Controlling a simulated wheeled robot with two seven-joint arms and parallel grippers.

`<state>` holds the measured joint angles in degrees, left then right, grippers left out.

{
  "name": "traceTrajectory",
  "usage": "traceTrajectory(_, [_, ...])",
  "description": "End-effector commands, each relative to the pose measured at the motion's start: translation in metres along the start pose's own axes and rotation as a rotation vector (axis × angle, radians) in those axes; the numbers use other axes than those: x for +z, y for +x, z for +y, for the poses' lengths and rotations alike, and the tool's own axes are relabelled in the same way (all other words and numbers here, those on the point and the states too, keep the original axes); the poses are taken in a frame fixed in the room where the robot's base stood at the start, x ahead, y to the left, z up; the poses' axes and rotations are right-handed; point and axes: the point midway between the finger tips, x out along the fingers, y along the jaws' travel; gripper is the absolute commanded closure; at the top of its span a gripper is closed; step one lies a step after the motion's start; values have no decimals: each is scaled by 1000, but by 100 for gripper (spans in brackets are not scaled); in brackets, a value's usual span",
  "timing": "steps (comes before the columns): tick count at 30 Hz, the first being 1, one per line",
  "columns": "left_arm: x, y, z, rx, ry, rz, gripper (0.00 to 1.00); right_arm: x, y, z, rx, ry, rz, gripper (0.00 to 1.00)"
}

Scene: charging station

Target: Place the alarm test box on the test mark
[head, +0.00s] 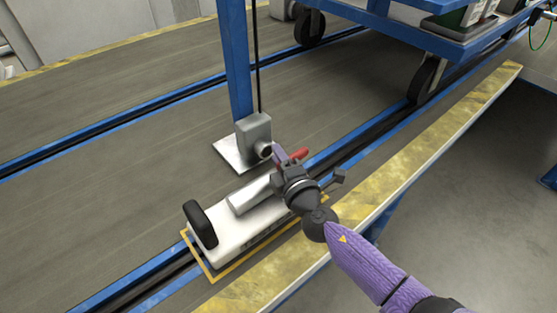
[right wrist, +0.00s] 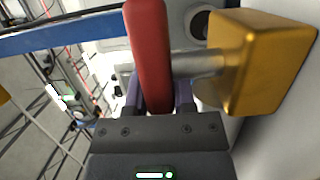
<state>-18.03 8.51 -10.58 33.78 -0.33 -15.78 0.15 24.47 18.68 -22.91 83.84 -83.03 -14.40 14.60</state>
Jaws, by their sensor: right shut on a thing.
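A long white box (head: 240,225) with a black handle (head: 200,222) and a grey cylinder on top lies over the rail, and I take it to be the alarm test box. A yellow outline (head: 212,277), apparently the test mark, shows around its lower edges; its far side is hidden. My right gripper (head: 286,154) is over the box's right end, shut on a red lever (right wrist: 149,60). The lever also shows in the head view (head: 299,155). A metal shaft joins it to a brass-coloured block (right wrist: 262,62) in the wrist view. My left gripper is not in view.
A grey unit (head: 253,132) with a round nozzle stands by a blue post (head: 235,60), close to my right gripper. A wheeled blue cart (head: 400,30) stands at the back right. A worn yellow edge (head: 440,140) runs along the front. The floor at left is clear.

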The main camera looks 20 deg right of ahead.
Motion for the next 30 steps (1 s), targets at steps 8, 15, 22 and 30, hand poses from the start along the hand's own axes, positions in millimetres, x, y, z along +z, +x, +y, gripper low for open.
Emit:
traceTrajectory(8, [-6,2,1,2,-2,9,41,0,0,-2,0,-1,0,37])
traceTrajectory(15, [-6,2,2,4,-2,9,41,0,0,-2,0,0,0,33])
traceTrajectory(22, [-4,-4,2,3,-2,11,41,0,-18,1,-1,0,0,33])
traceTrajectory(30, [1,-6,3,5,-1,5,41,0,-83,-1,-4,-1,0,33])
